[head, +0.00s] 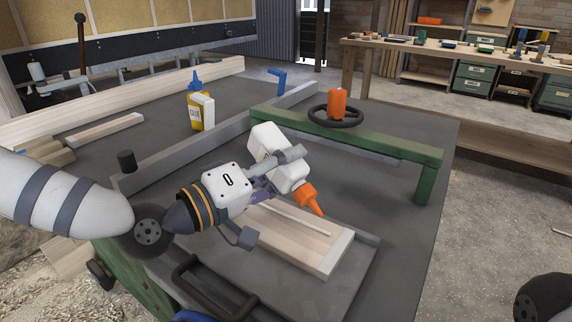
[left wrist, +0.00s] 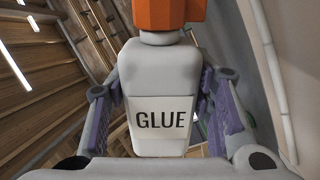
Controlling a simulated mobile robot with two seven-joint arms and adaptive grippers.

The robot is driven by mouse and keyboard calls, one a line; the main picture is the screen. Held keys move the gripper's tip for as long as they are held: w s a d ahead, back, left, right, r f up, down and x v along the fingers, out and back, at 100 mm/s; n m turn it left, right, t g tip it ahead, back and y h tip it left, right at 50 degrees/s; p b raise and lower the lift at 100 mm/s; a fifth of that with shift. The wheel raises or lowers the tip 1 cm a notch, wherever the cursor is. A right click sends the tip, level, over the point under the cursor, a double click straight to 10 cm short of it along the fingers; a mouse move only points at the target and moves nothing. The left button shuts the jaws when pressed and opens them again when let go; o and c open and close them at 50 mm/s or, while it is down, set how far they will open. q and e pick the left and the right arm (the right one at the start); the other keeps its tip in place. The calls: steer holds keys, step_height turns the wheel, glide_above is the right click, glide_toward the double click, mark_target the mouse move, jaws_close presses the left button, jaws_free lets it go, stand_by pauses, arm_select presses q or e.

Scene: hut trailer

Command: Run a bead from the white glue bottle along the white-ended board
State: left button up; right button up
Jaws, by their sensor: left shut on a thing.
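My left gripper (head: 276,172) is shut on the white glue bottle (head: 266,142), which has an orange nozzle. The bottle is tilted, its nozzle pointing down and to the right, the tip just above the white-ended board (head: 287,244) as seen in the head view. A thin whitish strip lies along the board's top, running close to the pale end at the right. My gripper hides the board's left part. In the left wrist view the bottle (left wrist: 158,75) sits between both finger pads, its GLUE label facing the camera. My right gripper is not in view.
A yellow and white glue bottle with a blue cap (head: 201,111) stands behind on the bench. A green bar (head: 350,138) and a dark handwheel with an orange object (head: 337,104) are behind the board. A grey rail (head: 180,160) runs at left.

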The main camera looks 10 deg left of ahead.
arm_select(q)
steer(key=f+n+b, duration=0.1)
steer(key=a+f+n+b, duration=0.1)
steer(key=n, duration=0.1)
steer(key=shift+w, duration=0.4)
steer(key=shift+r+n, duration=0.15)
steer(key=shift+n, duration=0.15)
steer(key=shift+r+n, duration=0.4)
steer(key=shift+r, duration=0.15)
steer(key=shift+r+n+p, duration=0.35)
steer(key=shift+r+n, duration=0.55)
steer(key=shift+n, duration=0.4)
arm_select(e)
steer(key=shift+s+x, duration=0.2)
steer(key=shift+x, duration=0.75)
